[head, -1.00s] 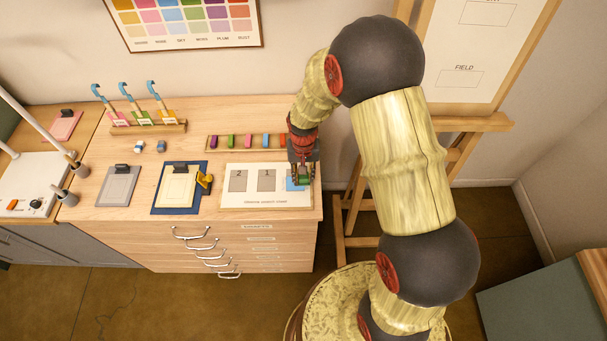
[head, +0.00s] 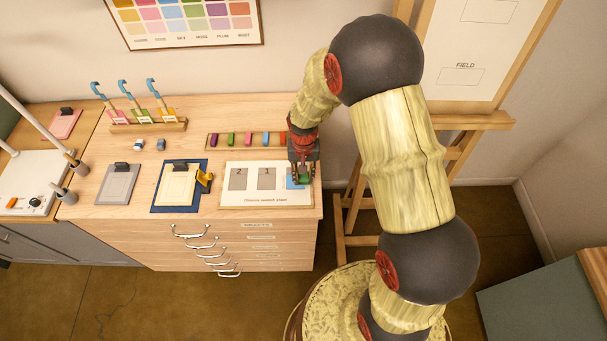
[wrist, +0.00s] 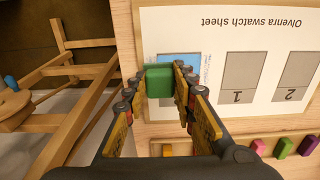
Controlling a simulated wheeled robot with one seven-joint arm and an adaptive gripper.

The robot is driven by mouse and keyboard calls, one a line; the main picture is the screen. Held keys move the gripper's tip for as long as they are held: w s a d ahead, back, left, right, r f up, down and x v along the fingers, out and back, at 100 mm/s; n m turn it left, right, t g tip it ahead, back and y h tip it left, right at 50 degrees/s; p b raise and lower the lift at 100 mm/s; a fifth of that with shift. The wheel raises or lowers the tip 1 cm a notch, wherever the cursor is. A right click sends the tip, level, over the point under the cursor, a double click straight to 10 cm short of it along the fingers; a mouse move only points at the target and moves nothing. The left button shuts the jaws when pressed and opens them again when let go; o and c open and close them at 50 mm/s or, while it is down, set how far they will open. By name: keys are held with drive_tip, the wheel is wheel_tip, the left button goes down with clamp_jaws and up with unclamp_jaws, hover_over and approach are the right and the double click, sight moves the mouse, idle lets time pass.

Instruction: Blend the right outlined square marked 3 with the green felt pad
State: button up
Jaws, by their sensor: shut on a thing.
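The swatch sheet (head: 265,203) lies on the wooden table, with grey squares marked 2 (head: 238,179) and 1 (head: 266,179). The right square (head: 291,184) shows blue beside my gripper; its number is hidden. In the wrist view the blue square (wrist: 180,60) shows behind the green felt pad (wrist: 159,82). My gripper (wrist: 167,88) is shut on the green pad and holds it over or against that square. I cannot tell whether the pad touches the paper. In the head view my gripper (head: 302,178) is at the sheet's right end.
A rack of coloured sticks (head: 247,140) lies just behind the sheet. A clipboard on a blue mat (head: 158,205) is to the left. A wooden easel (head: 345,210) stands right of the table. A rack of blue-handled tools (head: 150,127) stands at the back left.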

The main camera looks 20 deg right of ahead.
sight(288, 183)
drive_tip(key=shift+f+b, duration=0.3)
drive_tip(key=shift+f, duration=0.2)
drive_tip(key=shift+a, duration=0.1)
drive_tip(key=shift+w+a+r, duration=0.1)
drive_tip(key=shift+w+a, duration=0.15)
drive_tip(key=shift+a, duration=0.4)
drive_tip(key=shift+w+a, duration=0.2)
drive_tip(key=shift+a, duration=0.4)
drive_tip(key=shift+w+a, duration=0.2)
drive_tip(key=shift+a, duration=0.5)
drive_tip(key=shift+w+a, duration=0.2)
drive_tip(key=shift+a, duration=0.45)
drive_tip(key=shift+d, duration=0.1)
drive_tip(key=shift+s+d, duration=0.3)
drive_tip(key=shift+d, duration=0.55)
drive_tip(key=shift+s+d, duration=0.35)
drive_tip(key=shift+d, duration=0.55)
drive_tip(key=shift+s+d, duration=0.3)
drive_tip(key=shift+d, duration=0.55)
